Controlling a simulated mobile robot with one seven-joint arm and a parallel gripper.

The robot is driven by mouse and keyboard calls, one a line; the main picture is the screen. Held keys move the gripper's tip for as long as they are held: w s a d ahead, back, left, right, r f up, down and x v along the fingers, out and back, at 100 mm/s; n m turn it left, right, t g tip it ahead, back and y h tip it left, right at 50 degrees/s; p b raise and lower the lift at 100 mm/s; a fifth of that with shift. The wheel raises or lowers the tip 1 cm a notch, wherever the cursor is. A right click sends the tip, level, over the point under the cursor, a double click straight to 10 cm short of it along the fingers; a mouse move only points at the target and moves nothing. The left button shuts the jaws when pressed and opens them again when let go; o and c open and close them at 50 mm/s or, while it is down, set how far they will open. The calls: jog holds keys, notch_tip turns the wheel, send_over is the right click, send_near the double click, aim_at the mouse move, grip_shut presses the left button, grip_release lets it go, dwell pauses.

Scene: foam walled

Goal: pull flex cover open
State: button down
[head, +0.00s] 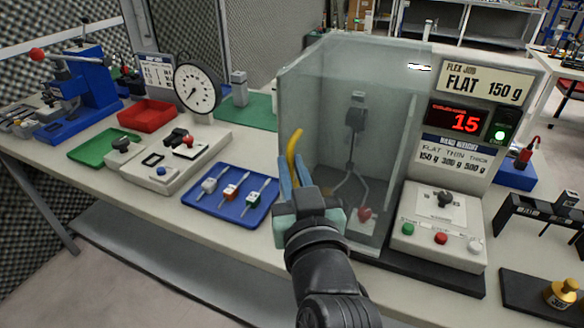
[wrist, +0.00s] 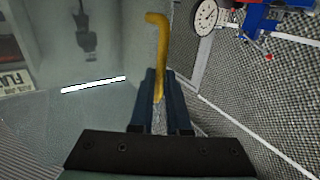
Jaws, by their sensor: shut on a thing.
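The flex cover (head: 318,110) is a clear, greenish panelled box on the bench, beside the flex jog display. Its yellow handle (head: 293,148) stands at the cover's left front edge. My gripper (head: 296,178) has its blue fingers shut on the handle's lower part. In the wrist view the handle (wrist: 158,55) rises from between the fingers (wrist: 157,90), its bent top free. Inside the cover a dark hanging clamp (head: 355,115) with a cable and a red-tipped part (head: 364,213) show through the panel. I cannot tell whether the cover stands slightly open.
A blue tray (head: 232,219) with several small tools lies left of my gripper. A round dial gauge (head: 197,89) stands behind it. A control box (head: 437,249) with coloured buttons stands right of the cover. Free floor lies in front of the bench.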

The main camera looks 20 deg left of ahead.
jog(key=shift+f, duration=0.1)
dwell(0.7)
jog(key=b, duration=0.4)
send_near(403, 178)
jog(key=x, duration=0.4)
jog(key=shift+w, duration=0.1)
jog(key=c, duration=0.9)
grip_release()
jog(key=v, duration=1.3)
jog(key=shift+b, duration=0.4)
